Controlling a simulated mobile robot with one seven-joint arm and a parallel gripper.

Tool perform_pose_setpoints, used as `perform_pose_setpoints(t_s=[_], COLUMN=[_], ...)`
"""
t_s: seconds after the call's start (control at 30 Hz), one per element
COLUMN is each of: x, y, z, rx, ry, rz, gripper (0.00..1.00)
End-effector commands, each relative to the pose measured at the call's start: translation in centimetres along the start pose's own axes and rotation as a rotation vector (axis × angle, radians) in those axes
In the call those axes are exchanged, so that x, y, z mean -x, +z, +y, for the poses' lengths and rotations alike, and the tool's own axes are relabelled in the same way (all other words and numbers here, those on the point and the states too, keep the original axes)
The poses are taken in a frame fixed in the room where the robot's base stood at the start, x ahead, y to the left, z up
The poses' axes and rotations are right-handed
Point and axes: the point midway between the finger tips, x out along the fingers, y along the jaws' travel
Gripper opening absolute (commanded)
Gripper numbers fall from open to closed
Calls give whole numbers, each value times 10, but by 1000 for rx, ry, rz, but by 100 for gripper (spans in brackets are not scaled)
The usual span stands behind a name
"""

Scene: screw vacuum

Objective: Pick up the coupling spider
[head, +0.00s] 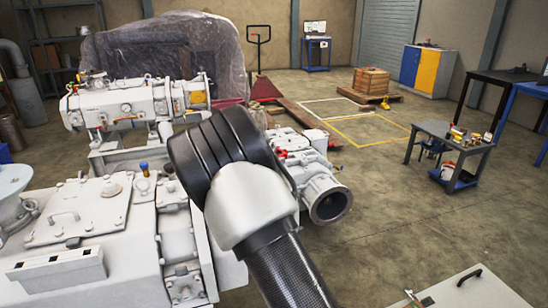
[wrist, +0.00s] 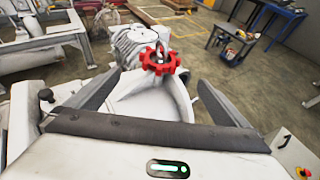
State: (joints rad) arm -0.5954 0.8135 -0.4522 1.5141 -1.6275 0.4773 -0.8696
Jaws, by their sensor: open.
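The coupling spider (wrist: 160,66) is a red toothed ring in the upper middle of the wrist view, with its face turned toward the camera. Behind and below it are pale grey machine parts (wrist: 150,98); I cannot tell what it rests on. My gripper (wrist: 160,80) is open, with one dark finger on each side of the picture. The spider shows between and beyond the fingertips, and nothing is between the jaws. In the head view, my arm covers the middle and hides my gripper. I cannot make out the spider there for certain.
White pump machinery (head: 100,225) fills the left of the head view, with a pump end and round flange (head: 330,203) right of my arm. A grey cart (head: 450,135) with small parts stands at right. A pale panel with a handle (head: 480,292) is at lower right. Floor between is clear.

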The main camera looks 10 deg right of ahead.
Motion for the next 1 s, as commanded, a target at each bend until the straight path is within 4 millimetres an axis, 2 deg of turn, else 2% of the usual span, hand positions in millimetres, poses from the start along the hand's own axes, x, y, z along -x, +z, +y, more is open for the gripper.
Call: perform_pose_setpoints(t_s=[0.1, 0.3, 0.57, 0.8, 1.0], x=[-28, -67, -87, -119, -135], y=[-1, 0, 0, 6, 6], z=[-2, -2, -1, -2, -1], rx=[-2, -5, -5, -8, -5], ry=[-3, -2, -1, -2, -1], rz=[1, 2, 2, 2, 2], gripper=[100, 100, 100, 100, 100])
